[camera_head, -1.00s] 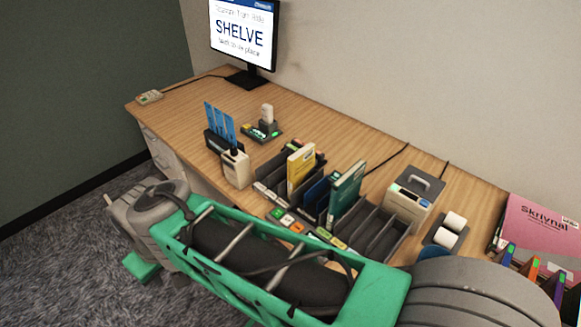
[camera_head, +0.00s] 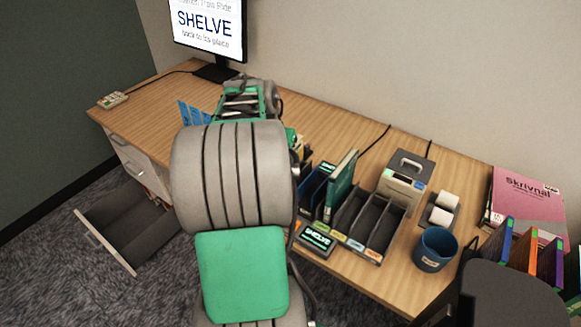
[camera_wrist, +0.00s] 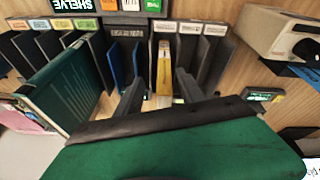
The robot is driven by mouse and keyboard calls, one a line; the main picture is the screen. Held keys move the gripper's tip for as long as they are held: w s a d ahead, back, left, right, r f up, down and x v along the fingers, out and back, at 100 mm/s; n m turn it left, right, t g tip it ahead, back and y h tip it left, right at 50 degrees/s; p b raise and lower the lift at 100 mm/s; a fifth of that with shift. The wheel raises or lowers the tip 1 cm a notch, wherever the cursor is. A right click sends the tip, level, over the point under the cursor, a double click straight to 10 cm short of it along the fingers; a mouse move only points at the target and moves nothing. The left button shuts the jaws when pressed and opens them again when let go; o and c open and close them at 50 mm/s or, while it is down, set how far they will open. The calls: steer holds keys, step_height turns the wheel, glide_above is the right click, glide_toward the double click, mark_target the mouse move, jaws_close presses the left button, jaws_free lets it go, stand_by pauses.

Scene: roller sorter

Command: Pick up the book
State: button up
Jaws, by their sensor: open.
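Several books stand upright in a dark slotted sorter (camera_head: 372,221) on the desk. A green book (camera_head: 341,186) and a blue one (camera_head: 320,182) show right of my arm in the head view, where my arm mostly hides the yellow book. In the wrist view the yellow book (camera_wrist: 163,68) stands in a middle slot, with blue (camera_wrist: 115,62) and green (camera_wrist: 62,92) books to its left. My gripper (camera_wrist: 160,92) is open and empty. Its two dark fingers point at the sorter, one on each side of the yellow book's line. I cannot tell the remaining distance.
A blue cup (camera_head: 435,249), a label printer (camera_head: 403,179) and a roll holder (camera_head: 440,211) stand right of the sorter. A monitor (camera_head: 208,27) reading "SHELVE" is at the back left. A drawer (camera_head: 128,228) stands open at the lower left. Pink and coloured folders (camera_head: 524,209) are at far right.

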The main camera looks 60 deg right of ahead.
steer(key=d+r+m, duration=0.1)
steer(key=d, duration=0.1)
steer(key=d+r+m+h, duration=0.1)
steer(key=d+r, duration=0.1)
steer(key=shift+s+r+m, duration=0.1)
steer(key=shift+r+m, duration=0.15)
steer(key=shift+m, duration=0.15)
steer(key=shift+s+d+f, duration=0.1)
steer(key=shift+d+f, duration=0.05)
steer(key=shift+f, duration=0.15)
steer(key=p+x, duration=0.1)
steer(key=x, duration=0.6)
steer(key=shift+f, duration=0.2)
jaws_close()
